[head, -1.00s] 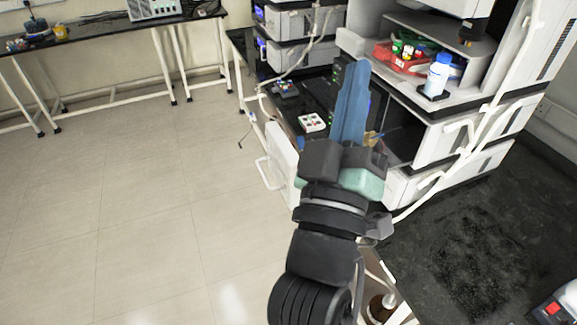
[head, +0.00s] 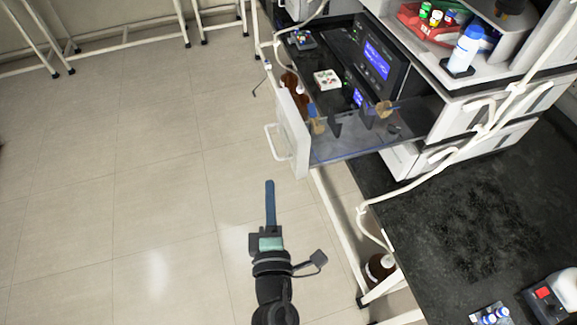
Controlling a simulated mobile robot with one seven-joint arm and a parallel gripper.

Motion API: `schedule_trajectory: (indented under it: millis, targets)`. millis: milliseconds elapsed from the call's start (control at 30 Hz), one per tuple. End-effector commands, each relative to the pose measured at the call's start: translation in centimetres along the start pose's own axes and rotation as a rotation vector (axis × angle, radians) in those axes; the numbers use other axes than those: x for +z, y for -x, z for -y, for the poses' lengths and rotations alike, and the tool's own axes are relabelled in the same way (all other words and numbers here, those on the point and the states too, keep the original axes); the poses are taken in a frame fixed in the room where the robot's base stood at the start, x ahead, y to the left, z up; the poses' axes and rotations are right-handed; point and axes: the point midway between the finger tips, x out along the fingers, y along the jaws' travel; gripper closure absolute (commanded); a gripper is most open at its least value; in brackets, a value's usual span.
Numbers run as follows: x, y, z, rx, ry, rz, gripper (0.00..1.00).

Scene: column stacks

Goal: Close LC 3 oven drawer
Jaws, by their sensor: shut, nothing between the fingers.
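The oven drawer (head: 293,130) is pulled out from the stacked instrument column. Its white front panel with a looped white handle (head: 271,143) faces left, and its transparent side shows toward me. My gripper (head: 270,188) is shut and empty. It is below and left of the drawer front in the picture, over the floor, apart from the handle. Its blue fingers point up the picture.
A blue-capped bottle (head: 463,50) and a red tray (head: 425,22) sit on top of the column. White tubes (head: 440,178) hang down its front. A black bench top (head: 470,215) lies at the right. The tiled floor (head: 130,170) at the left is clear.

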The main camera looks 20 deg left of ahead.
Motion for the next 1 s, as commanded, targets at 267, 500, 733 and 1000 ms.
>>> schedule_trajectory:
  millis: [267,500,733,1000]
  targets:
    - [0.5,-4.8,-0.2,0.0,0.001,0.004,1.0]
    - [3.5,-5.3,-0.1,-0.001,0.0,0.004,1.0]
    - [4.0,-5.4,0.0,0.0,-0.001,0.002,1.0]
    - [4.0,-5.4,0.0,0.0,-0.001,0.002,1.0]
